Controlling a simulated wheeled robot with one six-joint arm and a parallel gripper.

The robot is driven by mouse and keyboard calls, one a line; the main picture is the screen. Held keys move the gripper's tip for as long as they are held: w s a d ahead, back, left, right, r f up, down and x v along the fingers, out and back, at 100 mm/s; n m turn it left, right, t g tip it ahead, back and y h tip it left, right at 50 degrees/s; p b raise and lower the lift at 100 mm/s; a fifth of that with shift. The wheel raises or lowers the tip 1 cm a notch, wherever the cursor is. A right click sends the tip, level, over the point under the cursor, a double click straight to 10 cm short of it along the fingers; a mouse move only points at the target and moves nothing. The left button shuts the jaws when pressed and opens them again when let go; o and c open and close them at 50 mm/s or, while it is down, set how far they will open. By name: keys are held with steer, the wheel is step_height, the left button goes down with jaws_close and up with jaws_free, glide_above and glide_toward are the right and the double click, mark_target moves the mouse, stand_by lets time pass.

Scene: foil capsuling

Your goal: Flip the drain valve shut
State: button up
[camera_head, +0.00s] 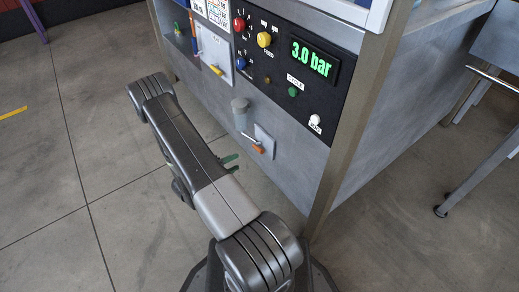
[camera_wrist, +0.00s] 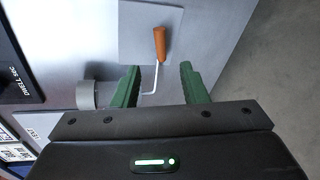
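An orange-handled lever (camera_head: 258,148) sticks out from a small square plate (camera_head: 265,138) low on the grey machine front; I take it for the drain valve, though no label for it is readable. In the wrist view its orange grip (camera_wrist: 160,44) lies over the plate (camera_wrist: 136,30), and a thin bent metal rod (camera_wrist: 154,80) runs from it toward my gripper. My gripper (camera_wrist: 158,76) is open, with one green finger on each side of the rod and clear gaps. In the head view the green fingertips (camera_head: 231,162) show just left of and below the lever, partly hidden by my arm.
Above is a black panel with knobs and a 3.0 bar display (camera_head: 312,58). A second, yellow-handled lever (camera_head: 216,70) sits up left.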

steer(key=b+x, duration=0.2)
steer(key=x, duration=1.1)
steer(key=shift+d+b, duration=0.15)
steer(key=shift+b, duration=0.25)
steer(key=shift+w, duration=0.1)
steer(key=shift+f, duration=0.15)
jaws_close()
